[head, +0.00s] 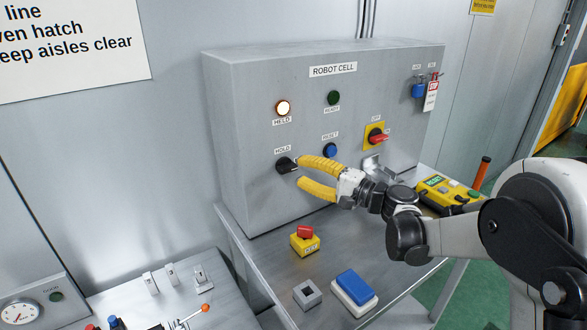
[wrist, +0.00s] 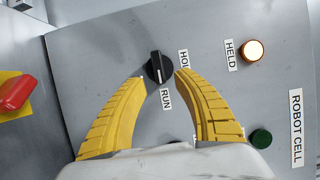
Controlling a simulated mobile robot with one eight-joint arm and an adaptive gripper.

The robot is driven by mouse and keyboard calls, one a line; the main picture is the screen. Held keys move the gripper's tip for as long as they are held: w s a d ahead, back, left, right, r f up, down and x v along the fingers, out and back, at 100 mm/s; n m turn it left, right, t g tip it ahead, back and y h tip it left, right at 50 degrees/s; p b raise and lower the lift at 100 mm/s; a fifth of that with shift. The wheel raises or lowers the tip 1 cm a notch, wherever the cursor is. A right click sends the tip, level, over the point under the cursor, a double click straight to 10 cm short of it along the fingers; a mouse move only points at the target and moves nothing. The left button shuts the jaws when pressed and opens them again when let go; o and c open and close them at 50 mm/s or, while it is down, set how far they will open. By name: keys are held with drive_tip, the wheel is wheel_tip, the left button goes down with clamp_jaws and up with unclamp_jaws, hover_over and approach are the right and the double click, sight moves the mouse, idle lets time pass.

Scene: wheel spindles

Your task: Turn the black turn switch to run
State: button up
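The black turn switch (head: 285,165) is on the front of the grey ROBOT CELL cabinet, under the HOLD label (head: 283,152). In the wrist view the switch (wrist: 159,67) has a pale line on its knob. There the HOLD label (wrist: 184,58) is to its right and the RUN label (wrist: 166,99) below it. I cannot tell for sure which label the line marks. My gripper (head: 300,172) is open, its two yellow fingers apart and pointing at the switch. In the wrist view the fingertips (wrist: 161,76) are either side of the knob; contact is not clear.
The HELD lamp (head: 283,108) glows amber; the green READY lamp (head: 334,97) looks dark. A blue RESET button (head: 330,150) and a red rotary switch on a yellow plate (head: 371,143) are close by.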

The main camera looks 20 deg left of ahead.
drive_tip(key=v, duration=0.8)
drive_tip(key=shift+d, duration=0.2)
drive_tip(key=shift+s, duration=0.1)
drive_tip(key=s+d+f+n+h, duration=0.2)
drive_tip(key=s+d+h, duration=0.6)
drive_tip(key=s+d, duration=0.6)
drive_tip(key=s+d+f+n+t+h, duration=0.1)
drive_tip(key=s+d+f+h, duration=0.3)
drive_tip(key=s+d+h, duration=0.5)
drive_tip(key=s+d, duration=0.4)
drive_tip(key=d, duration=0.1)
drive_tip(key=shift+s+d+f+n+t, duration=0.15)
drive_tip(key=shift+s+d+n+t, duration=0.15)
drive_tip(key=shift+s+d+n, duration=0.1)
